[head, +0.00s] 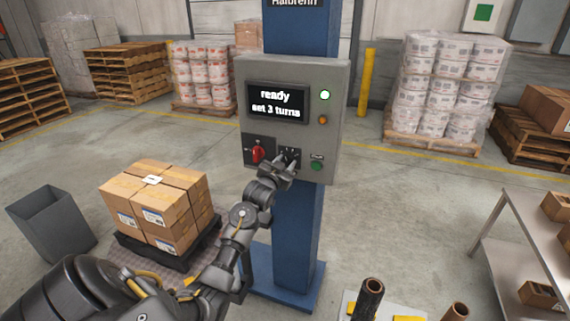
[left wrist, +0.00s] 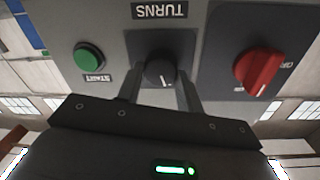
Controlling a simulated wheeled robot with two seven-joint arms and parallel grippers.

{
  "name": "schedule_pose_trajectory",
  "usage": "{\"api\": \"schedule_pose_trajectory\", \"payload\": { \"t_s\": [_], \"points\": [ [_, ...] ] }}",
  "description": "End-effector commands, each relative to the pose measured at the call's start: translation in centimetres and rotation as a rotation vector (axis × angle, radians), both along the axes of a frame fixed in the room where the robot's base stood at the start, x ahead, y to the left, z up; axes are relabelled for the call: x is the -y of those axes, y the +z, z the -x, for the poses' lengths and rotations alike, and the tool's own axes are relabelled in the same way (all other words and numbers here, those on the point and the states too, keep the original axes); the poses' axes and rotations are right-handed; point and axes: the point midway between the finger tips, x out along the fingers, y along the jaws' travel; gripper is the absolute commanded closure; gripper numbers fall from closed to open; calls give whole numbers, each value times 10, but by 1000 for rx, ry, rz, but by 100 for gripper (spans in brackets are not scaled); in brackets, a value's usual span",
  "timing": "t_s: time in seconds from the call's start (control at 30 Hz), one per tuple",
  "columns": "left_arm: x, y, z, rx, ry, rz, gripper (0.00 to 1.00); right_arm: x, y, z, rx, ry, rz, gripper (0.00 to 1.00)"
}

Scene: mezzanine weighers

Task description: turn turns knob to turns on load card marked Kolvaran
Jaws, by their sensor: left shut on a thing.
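The grey control box (head: 333,115) on the blue post has a display (head: 277,103) reading "ready" and "set 3 turns". My left gripper (head: 287,166) is at the lower middle of its front, largely covering the turns knob in the head view. In the left wrist view, which is upside down, the black turns knob (left wrist: 160,72) sits below the TURNS label (left wrist: 160,11). The fingers of my left gripper (left wrist: 160,88) are on both its sides, shut on it. A white card (head: 152,180) lies on the stacked cartons (head: 150,207); its print is too small to read.
A red switch (head: 258,153) is left of the knob and a green start button (head: 316,166) right of it. The green lamp (head: 325,95) is lit. A grey bin (head: 50,225) stands at left, a metal shelf (head: 515,240) at right. A sign (head: 293,3) reads Halbrenn.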

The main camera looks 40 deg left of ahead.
Motion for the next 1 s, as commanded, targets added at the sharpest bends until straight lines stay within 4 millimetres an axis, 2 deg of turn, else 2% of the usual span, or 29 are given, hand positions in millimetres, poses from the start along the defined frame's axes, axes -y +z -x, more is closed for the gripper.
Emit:
{"api": "schedule_pose_trajectory", "payload": {
  "t_s": [0.27,1.0],
  "points": [
    [0,1,-1,-48,-1,-136,86,2,3,0,0,1,3,100],
    [2,0,-1,-275,-1,-790,86,4,10,0,-1,1,5,100]
  ]
}}
